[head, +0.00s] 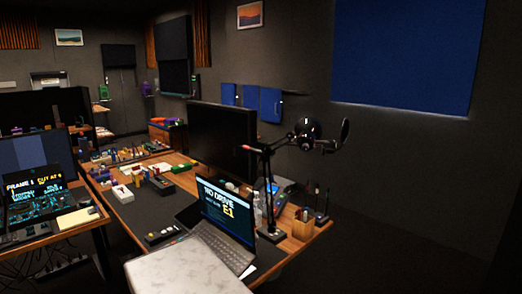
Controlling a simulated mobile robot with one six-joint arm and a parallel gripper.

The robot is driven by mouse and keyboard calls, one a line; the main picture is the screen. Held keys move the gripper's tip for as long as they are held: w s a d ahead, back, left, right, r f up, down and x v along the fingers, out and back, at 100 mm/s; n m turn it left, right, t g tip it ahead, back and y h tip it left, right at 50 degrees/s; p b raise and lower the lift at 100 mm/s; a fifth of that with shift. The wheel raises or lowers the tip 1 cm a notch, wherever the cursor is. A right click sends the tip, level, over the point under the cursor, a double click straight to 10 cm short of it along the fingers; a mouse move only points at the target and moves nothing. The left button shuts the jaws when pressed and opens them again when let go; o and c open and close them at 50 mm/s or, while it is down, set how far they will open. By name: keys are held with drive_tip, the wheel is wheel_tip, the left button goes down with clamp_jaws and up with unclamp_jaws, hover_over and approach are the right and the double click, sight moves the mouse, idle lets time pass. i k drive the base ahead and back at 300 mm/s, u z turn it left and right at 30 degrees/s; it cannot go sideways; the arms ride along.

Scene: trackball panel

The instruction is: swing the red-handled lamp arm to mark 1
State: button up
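A dark jointed arm (267,185) stands on the right part of the wooden desk, with a small red part (250,148) at its left end. Its other end reaches right, to a dark round head (307,132) and a round disc (345,131). I cannot tell whether this is the red-handled lamp arm. No mark 1 can be made out. My gripper is not in view.
The wooden desk (184,181) carries an open laptop (222,228), a large dark monitor (222,138), a pencil cup (303,226) and many small coloured items. A pale marbled surface (185,268) fills the bottom centre. The dark floor (400,245) at right looks clear.

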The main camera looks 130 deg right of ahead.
sight(265, 150)
drive_tip(key=z, duration=0.2)
drive_tip(key=k, duration=0.2)
drive_tip(key=z, duration=2.6)
drive_tip(key=i, duration=1.65)
drive_tip(key=z, duration=0.2)
